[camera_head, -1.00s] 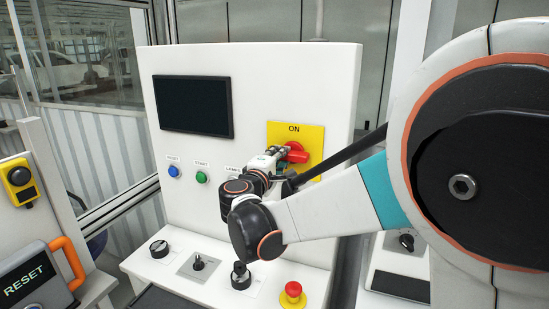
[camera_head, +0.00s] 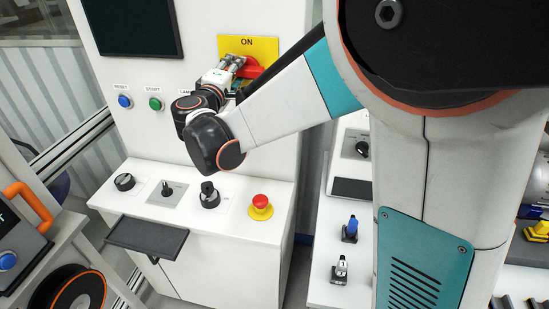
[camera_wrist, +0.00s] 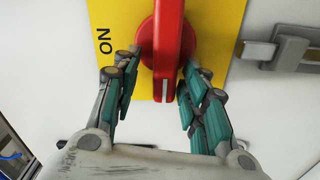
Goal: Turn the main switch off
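The main switch is a red rotary knob (camera_head: 252,66) on a yellow plate (camera_head: 262,44) marked ON, on the white upright panel. In the wrist view the red knob (camera_wrist: 167,50) has its long handle running up and down the picture, with a pale mark at its lower end. The ON label on the yellow plate (camera_wrist: 112,75) is to its left. My gripper (camera_wrist: 160,75) is open, with a finger on each side of the knob's lower end and gaps showing between. In the head view my gripper (camera_head: 234,64) is at the knob's left side.
A black screen (camera_head: 130,25), a blue button (camera_head: 124,101) and a green button (camera_head: 155,103) are on the panel. Below are several black knobs and a red emergency stop (camera_head: 261,203) on the sloped desk. A metal latch (camera_wrist: 285,47) is right of the plate in the wrist view.

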